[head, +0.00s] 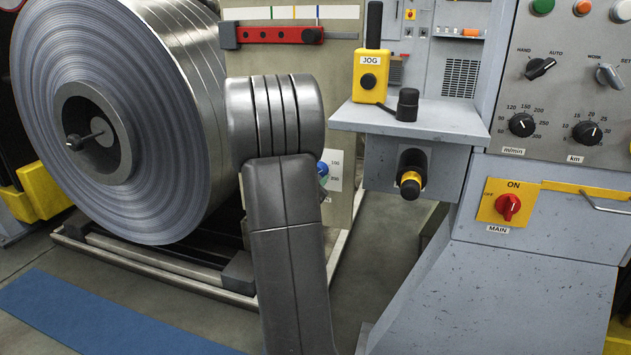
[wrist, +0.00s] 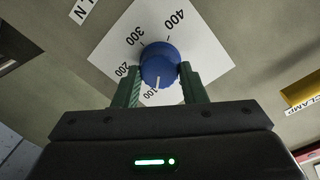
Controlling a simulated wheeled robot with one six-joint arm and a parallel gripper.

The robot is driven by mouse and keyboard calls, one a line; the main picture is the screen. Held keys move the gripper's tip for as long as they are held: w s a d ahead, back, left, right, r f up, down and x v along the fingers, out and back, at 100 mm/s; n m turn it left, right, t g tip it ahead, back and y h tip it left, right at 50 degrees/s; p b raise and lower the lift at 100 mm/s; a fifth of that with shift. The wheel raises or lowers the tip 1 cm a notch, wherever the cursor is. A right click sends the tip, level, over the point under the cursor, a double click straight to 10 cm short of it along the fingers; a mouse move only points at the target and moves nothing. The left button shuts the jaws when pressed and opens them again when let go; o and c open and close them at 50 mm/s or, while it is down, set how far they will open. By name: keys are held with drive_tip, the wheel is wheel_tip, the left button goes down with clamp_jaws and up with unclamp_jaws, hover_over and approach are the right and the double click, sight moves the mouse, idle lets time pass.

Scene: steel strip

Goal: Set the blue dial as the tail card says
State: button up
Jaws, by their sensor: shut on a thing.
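The blue dial (wrist: 158,62) sits on a white scale plate (wrist: 205,50) marked 100, 200, 300 and 400 in the wrist view. Its white pointer line is at the lower side, close to the 100 mark. My gripper (wrist: 161,70) has its two green fingers on either side of the dial, shut on it. In the head view the blue dial (head: 322,168) shows only in part at the edge of my arm, which hides most of the gripper. I cannot make out a tail card in either view.
A large steel coil (head: 110,120) stands at the left. A shelf (head: 420,119) with a yellow JOG box (head: 371,82) juts out to the right of my arm. A control desk with a red MAIN switch (head: 508,207) is further right.

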drive_tip(key=shift+m+b, duration=0.35)
drive_tip(key=shift+m, duration=0.55)
drive_tip(key=o, duration=1)
drive_tip(key=p+v, duration=0.3)
drive_tip(key=v, duration=1)
drive_tip(key=shift+s, duration=0.4)
